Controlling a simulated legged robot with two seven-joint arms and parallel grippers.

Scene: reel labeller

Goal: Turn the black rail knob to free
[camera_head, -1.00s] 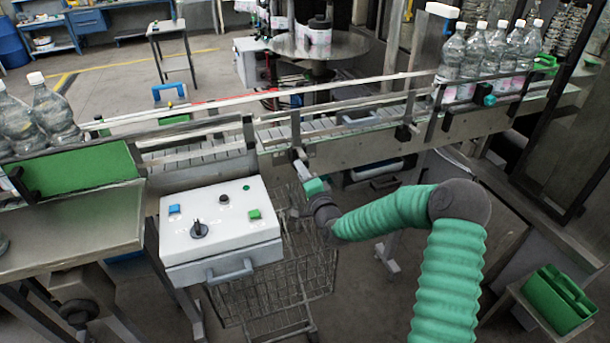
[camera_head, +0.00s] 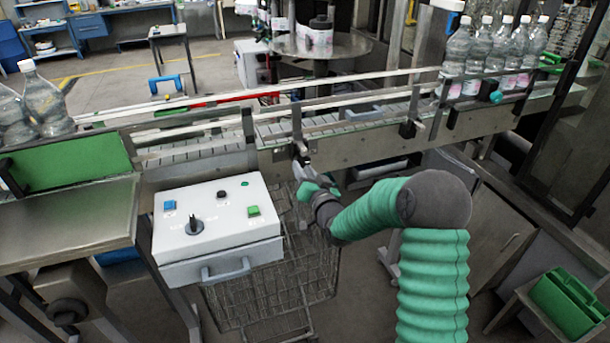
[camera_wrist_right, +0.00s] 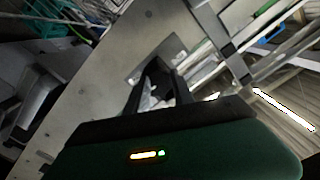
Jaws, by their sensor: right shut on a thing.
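My right gripper (camera_head: 301,162) reaches up to the conveyor's near side, at the foot of an upright rail post. Its fingers are closed on a small dark part there, which looks like the black rail knob (camera_head: 301,149). The knob is mostly hidden by the fingers. In the right wrist view, the black fingers of my right gripper (camera_wrist_right: 158,85) converge on a dark part against the grey metal side plate (camera_wrist_right: 115,65). The knob's turn position cannot be made out. My left gripper is not in view.
A white control box (camera_head: 220,225) with a black selector and coloured buttons stands left of my right arm. A wire basket (camera_head: 270,290) is below. Clear bottles (camera_head: 490,55) stand on the conveyor (camera_head: 350,125) at the right, others at the left. A green caddy (camera_head: 565,300) is lower right.

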